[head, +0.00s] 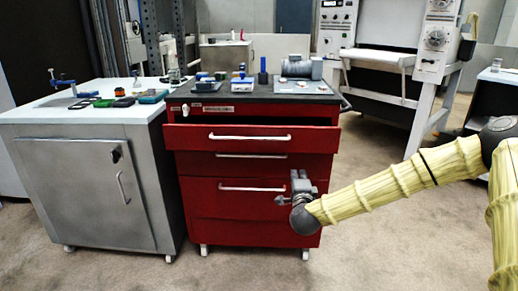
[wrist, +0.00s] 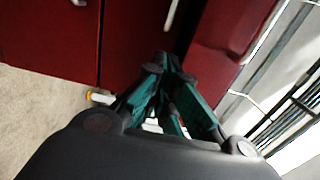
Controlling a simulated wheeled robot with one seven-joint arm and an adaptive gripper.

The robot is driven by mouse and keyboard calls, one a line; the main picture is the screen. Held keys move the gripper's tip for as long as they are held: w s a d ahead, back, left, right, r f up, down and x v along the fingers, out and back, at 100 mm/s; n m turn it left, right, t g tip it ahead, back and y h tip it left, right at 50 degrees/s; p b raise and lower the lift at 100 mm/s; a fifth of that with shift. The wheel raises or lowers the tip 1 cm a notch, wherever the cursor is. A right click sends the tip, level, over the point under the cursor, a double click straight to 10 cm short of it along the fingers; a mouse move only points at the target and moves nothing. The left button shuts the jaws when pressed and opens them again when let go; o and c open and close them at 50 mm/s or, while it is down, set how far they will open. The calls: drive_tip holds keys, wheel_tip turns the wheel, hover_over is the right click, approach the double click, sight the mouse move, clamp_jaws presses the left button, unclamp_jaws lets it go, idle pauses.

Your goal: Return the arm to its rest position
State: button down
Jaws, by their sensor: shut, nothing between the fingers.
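My arm (head: 400,187), in a yellow ribbed cover, reaches from the right edge to the front of the red tool cabinet (head: 240,205) in the head view. My gripper (head: 301,176) is at its end, in front of the cabinet's right side, near the right end of a lower drawer handle. In the wrist view the gripper's fingers (wrist: 163,66) are closed together with nothing between them. The red cabinet front (wrist: 140,38) lies just beyond them. I cannot tell whether the fingers touch it.
The cabinet's top drawer (head: 250,138) stands pulled out. A grey cabinet (head: 85,185) with small items on top stands left. A motor-like part (head: 303,68) sits on the red cabinet. A large white machine (head: 385,60) stands behind right. Carpet (head: 380,255) is open below the arm.

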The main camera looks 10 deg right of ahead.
drive_tip(key=s+a+f+n+g+y, duration=0.3)
drive_tip(key=s+a+f+n, duration=0.3)
drive_tip(key=f, duration=0.6)
drive_tip(key=s+a+f+n+g+y, duration=0.35)
drive_tip(key=s+a+f, duration=0.45)
drive_tip(key=f, duration=0.4)
drive_tip(key=s+f+n+g, duration=0.35)
drive_tip(key=s+f, duration=0.35)
drive_tip(key=s, duration=0.5)
drive_tip(key=s+f+n+g, duration=0.35)
drive_tip(key=s+f, duration=0.45)
drive_tip(key=s, duration=0.4)
drive_tip(key=s+d+f+n+g+h, duration=0.1)
drive_tip(key=s+d+n+g, duration=0.15)
drive_tip(key=s, duration=0.55)
drive_tip(key=s+d+f+n+g+h, duration=0.1)
drive_tip(key=s+d+n, duration=0.15)
drive_tip(key=s, duration=0.55)
wheel_tip(320, 180, up, 28)
drive_tip(key=p, duration=2.7)
drive_tip(key=shift+w+m+p, duration=0.25)
drive_tip(key=shift+m+p, duration=0.05)
drive_tip(key=shift+m, duration=0.15)
